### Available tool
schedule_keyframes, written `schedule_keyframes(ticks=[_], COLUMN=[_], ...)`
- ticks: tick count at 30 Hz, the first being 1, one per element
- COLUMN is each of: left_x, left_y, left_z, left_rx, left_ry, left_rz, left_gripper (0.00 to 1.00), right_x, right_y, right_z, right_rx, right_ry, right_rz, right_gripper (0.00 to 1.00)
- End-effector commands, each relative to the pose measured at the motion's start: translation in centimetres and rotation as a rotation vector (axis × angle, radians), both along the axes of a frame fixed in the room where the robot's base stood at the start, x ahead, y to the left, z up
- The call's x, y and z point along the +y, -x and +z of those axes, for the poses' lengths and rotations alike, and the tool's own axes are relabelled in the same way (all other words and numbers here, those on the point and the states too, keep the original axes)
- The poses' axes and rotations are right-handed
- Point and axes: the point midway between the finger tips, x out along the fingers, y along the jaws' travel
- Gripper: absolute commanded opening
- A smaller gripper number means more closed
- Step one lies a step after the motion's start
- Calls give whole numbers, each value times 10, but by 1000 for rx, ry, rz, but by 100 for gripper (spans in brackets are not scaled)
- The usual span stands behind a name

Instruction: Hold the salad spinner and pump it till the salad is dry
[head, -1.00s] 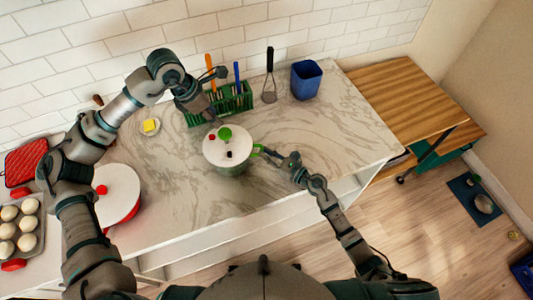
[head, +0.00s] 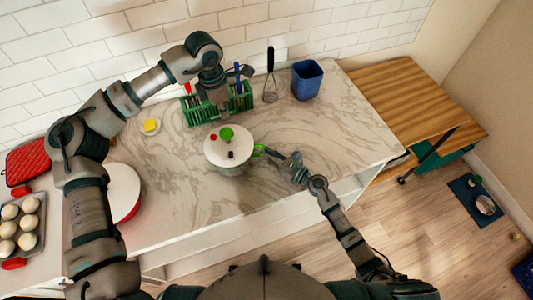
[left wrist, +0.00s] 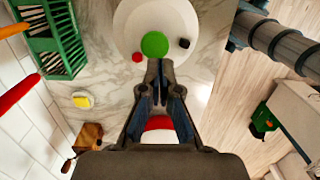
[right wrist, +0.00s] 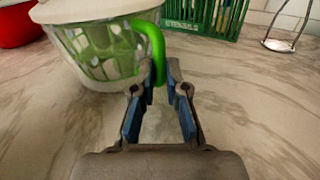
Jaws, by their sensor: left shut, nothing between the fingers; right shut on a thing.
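The salad spinner (head: 229,165) stands on the marble counter, with a white lid, a green round knob (head: 226,133), and small red and black buttons on top. In the right wrist view its clear bowl (right wrist: 95,55) shows green inside. My right gripper (right wrist: 160,75) is shut on the green side handle (right wrist: 156,38); it also shows at the spinner's right in the head view (head: 270,152). My left gripper (left wrist: 160,68) is shut and empty. It is above the spinner, its tips appearing just below the green knob (left wrist: 155,44) in the left wrist view; contact cannot be told.
A green utensil rack (head: 200,114) stands behind the spinner, with a whisk-like tool (head: 269,85) and a blue bin (head: 306,80) to its right. A yellow block on a dish (head: 150,126) and a red-and-white pot (head: 122,190) are to the left.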

Motion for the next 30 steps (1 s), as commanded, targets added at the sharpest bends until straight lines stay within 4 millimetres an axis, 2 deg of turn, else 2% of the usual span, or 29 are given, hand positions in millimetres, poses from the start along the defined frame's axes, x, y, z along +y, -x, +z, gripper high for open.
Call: schedule_keyframes(ticks=[5,8,18,24,30], left_x=[0,3,6,2,0], left_y=[-5,-6,-6,-6,-6], left_z=[4,-4,-47,-59,-60], left_rx=[19,21,24,20,21], left_ry=[-80,-84,-78,-81,-83], left_rz=[-4,-4,-3,-4,-4], left_gripper=[0,0,0,0,0], right_x=[-2,1,4,1,-1], right_y=[0,0,0,0,0], right_z=[-1,-1,-1,-1,-1], right_rx=[0,1,1,1,0], right_ry=[2,3,6,3,2], right_rz=[-3,-2,-1,-1,-2], right_gripper=[0,0,0,0,0])
